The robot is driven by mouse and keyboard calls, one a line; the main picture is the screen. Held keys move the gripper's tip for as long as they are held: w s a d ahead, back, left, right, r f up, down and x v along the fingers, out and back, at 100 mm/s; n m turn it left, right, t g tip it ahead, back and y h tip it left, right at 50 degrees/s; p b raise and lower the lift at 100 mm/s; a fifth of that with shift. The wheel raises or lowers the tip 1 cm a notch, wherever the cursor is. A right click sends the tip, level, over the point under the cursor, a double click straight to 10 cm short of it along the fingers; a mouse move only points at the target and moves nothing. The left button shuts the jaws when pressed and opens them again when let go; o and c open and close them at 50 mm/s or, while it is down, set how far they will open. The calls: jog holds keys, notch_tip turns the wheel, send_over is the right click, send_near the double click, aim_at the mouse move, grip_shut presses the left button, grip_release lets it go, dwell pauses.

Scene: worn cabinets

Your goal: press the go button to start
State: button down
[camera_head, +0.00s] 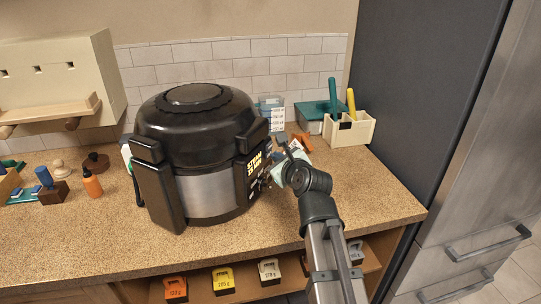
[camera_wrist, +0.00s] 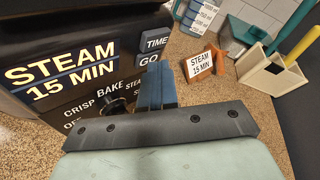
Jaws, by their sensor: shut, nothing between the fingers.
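The cooker (camera_head: 208,195) is a black and steel pot with a closed domed lid on the counter. Its front panel faces right, towards my arm. In the wrist view the panel's display (camera_wrist: 62,75) reads "STEAM 15 MIN". The go button (camera_wrist: 149,59) is a dark key with white "GO" lettering, below the time button (camera_wrist: 156,42). My gripper (camera_wrist: 156,78) is shut and empty, its blue-grey fingertips just below the go button in the picture. I cannot tell whether they touch it. A dark mode knob (camera_wrist: 112,107) is left of the fingers, partly hidden.
An orange stand-up card (camera_wrist: 202,64) reading "STEAM 15 MIN" stands on the counter. A tall dark cabinet (camera_head: 420,90) bounds the right. The counter's front right is clear.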

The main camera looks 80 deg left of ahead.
jog(key=shift+w, duration=0.1)
dwell(0.3)
jog(key=shift+w+d, duration=0.5)
jog(key=shift+w, duration=0.05)
jog(key=shift+w+d, duration=1.65)
jog(key=shift+w, duration=0.25)
jog(key=shift+w, duration=0.1)
